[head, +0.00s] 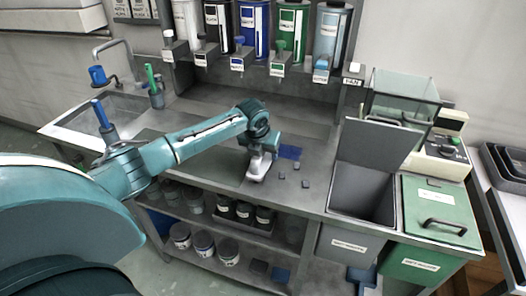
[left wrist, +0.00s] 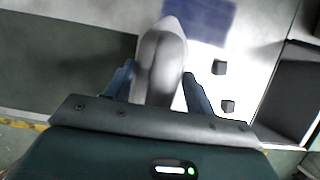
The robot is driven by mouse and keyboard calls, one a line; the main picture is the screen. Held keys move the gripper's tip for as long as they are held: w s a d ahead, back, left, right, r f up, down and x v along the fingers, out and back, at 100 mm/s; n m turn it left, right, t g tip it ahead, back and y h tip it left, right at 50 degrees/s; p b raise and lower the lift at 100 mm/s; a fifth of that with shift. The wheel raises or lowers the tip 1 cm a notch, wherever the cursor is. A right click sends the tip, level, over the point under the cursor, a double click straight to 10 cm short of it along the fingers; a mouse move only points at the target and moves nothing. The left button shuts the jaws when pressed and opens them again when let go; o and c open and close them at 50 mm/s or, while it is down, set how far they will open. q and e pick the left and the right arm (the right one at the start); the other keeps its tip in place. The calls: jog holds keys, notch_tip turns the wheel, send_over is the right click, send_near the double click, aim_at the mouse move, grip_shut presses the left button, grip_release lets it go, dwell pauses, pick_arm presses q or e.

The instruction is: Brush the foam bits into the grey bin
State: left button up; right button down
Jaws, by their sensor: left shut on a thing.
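Several small dark grey foam bits lie on the grey worktop, among them a left one (head: 281,175) and a right one (head: 305,183). Two bits also show in the left wrist view, a far one (left wrist: 219,68) and a near one (left wrist: 228,106). My left gripper (head: 261,166) is shut on a pale grey, rounded brush (left wrist: 160,60), low over the worktop just left of the bits. The brush's underside is hidden. The grey bin (head: 358,200) stands open to the right, its lid (head: 375,143) raised. My right gripper is not in view.
A flat blue patch (head: 290,152) lies behind the bits. A green bin (head: 440,208) with a closed, handled lid adjoins the grey bin. A glass box (head: 402,95) stands behind the raised lid. Dispensers line the back; a sink (head: 85,122) is at left.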

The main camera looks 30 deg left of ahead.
pick_arm(q)
jog(key=shift+f, duration=0.3)
jog(key=shift+r+p, duration=0.1)
jog(key=shift+p, duration=0.3)
dwell(0.9)
jog(key=shift+w+d+p, duration=0.15)
jog(key=shift+d+p, duration=0.05)
jog(key=shift+d, duration=0.5)
jog(key=shift+w+d+p, duration=0.15)
jog(key=shift+d, duration=0.5)
jog(key=shift+w+d, duration=0.2)
jog(key=shift+d, duration=0.5)
jog(key=shift+w+d, duration=0.15)
jog(key=shift+d, duration=0.5)
jog(key=shift+w+d, duration=0.35)
jog(key=shift+d, duration=1.05)
jog(key=shift+w+d, duration=0.3)
jog(key=shift+d, duration=1.15)
jog(key=shift+w+d, duration=0.35)
jog(key=shift+d, duration=1.05)
jog(key=shift+w+d+b, duration=0.15)
jog(key=shift+w+d, duration=0.1)
jog(key=shift+d, duration=0.75)
jog(key=shift+w+d+b, duration=0.1)
jog(key=shift+w+d, duration=0.1)
jog(key=shift+d, duration=0.75)
jog(key=shift+w+d+b, duration=0.15)
jog(key=shift+w+d, duration=0.1)
jog(key=shift+d, duration=0.75)
